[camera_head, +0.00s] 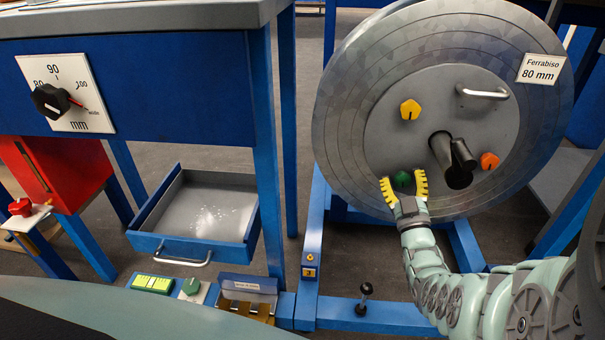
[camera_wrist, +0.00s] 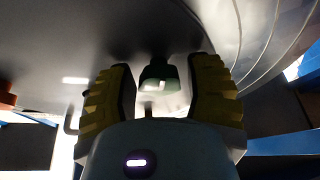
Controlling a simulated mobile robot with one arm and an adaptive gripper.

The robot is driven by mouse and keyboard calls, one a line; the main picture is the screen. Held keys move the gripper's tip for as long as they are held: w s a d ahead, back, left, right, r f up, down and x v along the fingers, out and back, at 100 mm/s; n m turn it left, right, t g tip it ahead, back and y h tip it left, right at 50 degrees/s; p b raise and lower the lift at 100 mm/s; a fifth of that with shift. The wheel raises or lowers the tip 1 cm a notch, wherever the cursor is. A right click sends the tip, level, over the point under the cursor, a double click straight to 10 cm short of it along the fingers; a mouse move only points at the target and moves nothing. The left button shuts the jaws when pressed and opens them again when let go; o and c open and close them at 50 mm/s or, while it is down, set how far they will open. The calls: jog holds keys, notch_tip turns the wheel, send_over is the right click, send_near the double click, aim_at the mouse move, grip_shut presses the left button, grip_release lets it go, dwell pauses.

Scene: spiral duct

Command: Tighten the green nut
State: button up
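The green nut (camera_head: 402,180) sits low on the grey hub plate (camera_head: 400,140) of the large metal disc. My gripper (camera_head: 404,187) is at the nut, with its two yellow ribbed fingers open, one on each side of it. In the wrist view the dark green nut (camera_wrist: 158,76) shows between the two fingers, with visible gaps on both sides. The fingers do not appear to touch it. In the wrist view my gripper (camera_wrist: 160,88) is open.
The hub also carries a yellow nut (camera_head: 410,109), an orange nut (camera_head: 489,160), a curved handle (camera_head: 483,93) and a dark central shaft (camera_head: 452,160). A blue frame (camera_head: 375,316) stands below. An open drawer (camera_head: 205,210) is at left.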

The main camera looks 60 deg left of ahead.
jog(key=shift+o, duration=1.4)
jog(key=shift+r, duration=0.1)
jog(key=shift+d, duration=0.1)
jog(key=v, duration=1.2)
